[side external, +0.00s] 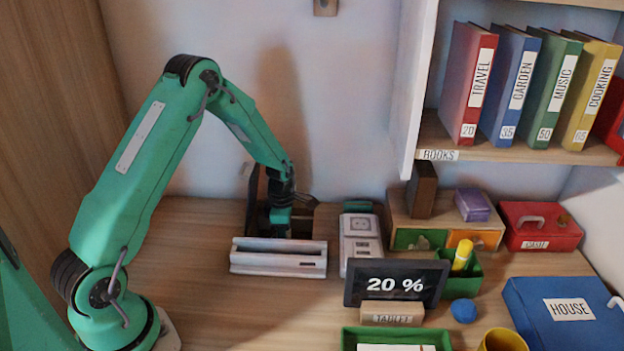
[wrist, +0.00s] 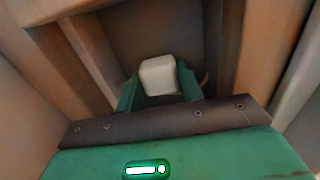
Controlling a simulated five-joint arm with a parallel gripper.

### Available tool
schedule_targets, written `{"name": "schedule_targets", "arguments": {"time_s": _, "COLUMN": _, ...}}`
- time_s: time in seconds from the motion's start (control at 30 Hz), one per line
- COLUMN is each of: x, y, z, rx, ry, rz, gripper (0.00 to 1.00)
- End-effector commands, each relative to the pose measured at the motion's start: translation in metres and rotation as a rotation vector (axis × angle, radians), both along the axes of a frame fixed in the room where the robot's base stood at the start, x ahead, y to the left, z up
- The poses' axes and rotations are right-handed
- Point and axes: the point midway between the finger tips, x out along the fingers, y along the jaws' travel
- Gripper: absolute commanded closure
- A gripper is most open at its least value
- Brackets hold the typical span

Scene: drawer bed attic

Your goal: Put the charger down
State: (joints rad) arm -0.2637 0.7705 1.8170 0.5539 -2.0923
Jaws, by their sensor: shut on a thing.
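The charger (wrist: 158,75) is a small white block with rounded edges. In the wrist view it sits between the two green fingers of my gripper (wrist: 160,92), which is shut on it. In the side external view my gripper (side external: 280,222) points down behind a long white tray-like holder (side external: 278,264), at the back of the desk near the wall. The holder hides the fingertips and the charger there. In the wrist view, brown walls stand around the fingers, with a dark surface beyond. I cannot tell whether the charger touches anything below.
A white socket unit (side external: 361,245) stands right of the holder. A tablet (side external: 397,282) reading 20 % stands in front of it on a wooden stand. A small drawer box (side external: 480,232), a red cash box (side external: 540,226) and a blue box (side external: 565,312) fill the right.

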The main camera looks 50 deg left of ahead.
Motion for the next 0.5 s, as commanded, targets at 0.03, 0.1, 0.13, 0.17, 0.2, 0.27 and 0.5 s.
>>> {"name": "schedule_targets", "arguments": {"time_s": 0.03, "x": 0.0002, "y": 0.0001, "z": 0.0003, "rx": 0.000, "ry": 0.000, "rz": 0.000, "gripper": 0.99}}
{"name": "schedule_targets", "arguments": {"time_s": 0.1, "x": 0.0002, "y": 0.0001, "z": 0.0003, "rx": 0.000, "ry": 0.000, "rz": 0.000, "gripper": 0.99}}
{"name": "schedule_targets", "arguments": {"time_s": 0.13, "x": 0.0002, "y": 0.0001, "z": 0.0003, "rx": 0.000, "ry": 0.000, "rz": 0.000, "gripper": 0.99}}
{"name": "schedule_targets", "arguments": {"time_s": 0.17, "x": 0.0001, "y": 0.0000, "z": 0.0000, "rx": 0.000, "ry": 0.000, "rz": 0.000, "gripper": 0.99}}
{"name": "schedule_targets", "arguments": {"time_s": 0.2, "x": 0.0001, "y": 0.0001, "z": -0.0008, "rx": 0.000, "ry": 0.000, "rz": 0.000, "gripper": 0.99}}
{"name": "schedule_targets", "arguments": {"time_s": 0.27, "x": 0.0000, "y": 0.0000, "z": -0.0022, "rx": -0.001, "ry": 0.001, "rz": 0.000, "gripper": 0.99}}
{"name": "schedule_targets", "arguments": {"time_s": 0.5, "x": -0.0001, "y": -0.0001, "z": -0.0074, "rx": -0.001, "ry": 0.001, "rz": 0.000, "gripper": 0.99}}
